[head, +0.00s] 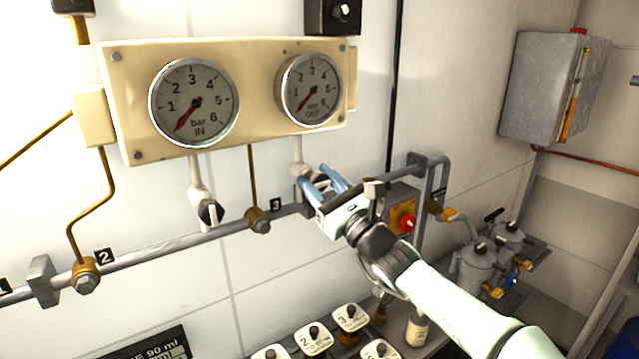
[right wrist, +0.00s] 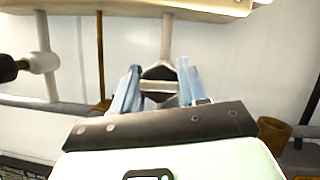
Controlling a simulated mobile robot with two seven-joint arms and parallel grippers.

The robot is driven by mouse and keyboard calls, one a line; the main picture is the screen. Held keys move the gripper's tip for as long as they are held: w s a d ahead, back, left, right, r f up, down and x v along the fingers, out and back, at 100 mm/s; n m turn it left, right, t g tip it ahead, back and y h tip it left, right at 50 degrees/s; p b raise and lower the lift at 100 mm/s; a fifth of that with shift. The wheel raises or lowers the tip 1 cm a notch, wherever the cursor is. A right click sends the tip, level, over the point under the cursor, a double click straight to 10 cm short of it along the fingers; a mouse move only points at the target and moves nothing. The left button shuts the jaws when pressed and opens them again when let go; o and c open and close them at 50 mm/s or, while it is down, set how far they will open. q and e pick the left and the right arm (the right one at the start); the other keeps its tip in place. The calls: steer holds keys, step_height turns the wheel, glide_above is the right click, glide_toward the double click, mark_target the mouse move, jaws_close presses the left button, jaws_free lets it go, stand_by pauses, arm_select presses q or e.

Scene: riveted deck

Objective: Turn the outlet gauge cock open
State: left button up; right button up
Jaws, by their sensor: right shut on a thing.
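The outlet gauge cock (head: 322,184) sits below the OUT gauge (head: 310,90) on its pale stem pipe. My right gripper (head: 321,179) reaches it from the lower right, its blue fingers on either side of the cock. In the right wrist view, the cock (right wrist: 158,86) shows as a dark body with a pale crosspiece between the two fingers, and the gripper is shut on it. Part of the cock is hidden by the fingers in the head view. The OUT needle points to the lower left, at the low end. My left gripper is not in view.
The IN gauge (head: 194,102) shares the cream panel (head: 250,62), its needle also low. The similar inlet cock (head: 210,212) hangs to the left. A grey pipe (head: 170,247) runs along the wall below. A red knob (head: 404,222) stands close right of my gripper.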

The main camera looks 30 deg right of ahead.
steer(key=n+y, duration=0.1)
steer(key=n, duration=0.1)
steer(key=shift+f+n+y+b, duration=0.1)
steer(key=shift+n+y+b, duration=0.2)
steer(key=shift+n+b, duration=0.1)
steer(key=shift+n+g+y, duration=0.5)
steer(key=shift+n+g, duration=0.1)
steer(key=shift+n, duration=0.5)
steer(key=n+y, duration=0.1)
steer(key=n, duration=0.1)
steer(key=shift+n+g, duration=0.3)
steer(key=n+g, duration=0.1)
steer(key=n, duration=0.2)
steer(key=shift+y+b, duration=0.3)
steer(key=n+g, duration=0.2)
steer(key=n, duration=0.3)
arm_select(q)
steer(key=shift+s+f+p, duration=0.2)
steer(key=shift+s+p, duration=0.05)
steer(key=shift+p, duration=0.35)
arm_select(e)
steer(key=shift+d+r+n+g, duration=0.15)
steer(key=shift+n+g, duration=0.75)
steer(key=shift+n, duration=1.3)
steer(key=o, duration=1)
steer(key=shift+w, duration=0.1)
